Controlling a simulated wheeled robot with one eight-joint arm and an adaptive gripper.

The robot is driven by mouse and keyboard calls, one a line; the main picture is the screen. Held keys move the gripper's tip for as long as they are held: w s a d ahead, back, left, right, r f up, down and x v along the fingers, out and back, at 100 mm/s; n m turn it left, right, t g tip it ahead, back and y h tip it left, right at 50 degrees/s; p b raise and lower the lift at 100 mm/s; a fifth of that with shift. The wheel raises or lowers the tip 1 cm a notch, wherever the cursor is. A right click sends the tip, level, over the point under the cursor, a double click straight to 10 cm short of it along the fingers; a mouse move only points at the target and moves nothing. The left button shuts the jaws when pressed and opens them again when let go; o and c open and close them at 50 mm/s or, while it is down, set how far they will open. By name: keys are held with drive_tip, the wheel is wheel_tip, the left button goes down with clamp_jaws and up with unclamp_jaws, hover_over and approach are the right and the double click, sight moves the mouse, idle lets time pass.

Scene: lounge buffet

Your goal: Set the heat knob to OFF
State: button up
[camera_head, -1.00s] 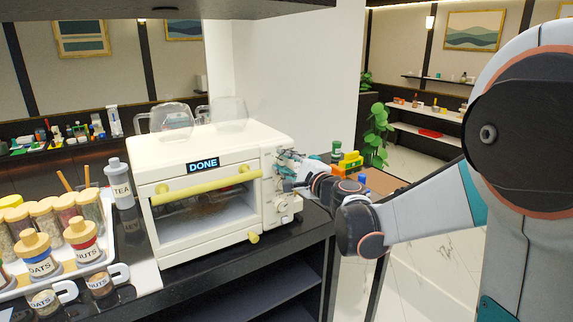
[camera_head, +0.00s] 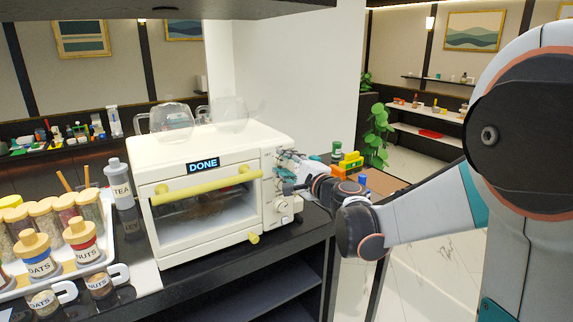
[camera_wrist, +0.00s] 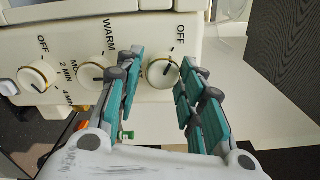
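The white toaster oven (camera_head: 185,141) stands on the dark counter, with its knobs on the panel at its right side. In the wrist view, a round cream knob (camera_wrist: 161,72) with OFF printed beside it sits at the right end of the row. Its heading is hidden, so I cannot confirm that it is the heat knob. My gripper (camera_wrist: 162,58) is open, with one teal finger on each side of this knob. I cannot tell whether either finger touches it. The knob's pointer direction is unclear. In the head view, my gripper (camera_head: 286,165) covers the panel's upper part.
A middle knob (camera_wrist: 93,73) marked WARM lies close to my left finger. A timer knob (camera_wrist: 37,77) is further left. The yellow door handle (camera_head: 207,187) crosses the oven front, under a display reading DONE. A jar tray (camera_head: 113,250) is at left.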

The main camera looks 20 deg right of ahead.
drive_tip(key=shift+s+r, duration=0.1)
drive_tip(key=shift+r, duration=0.05)
drive_tip(key=v, duration=1.2)
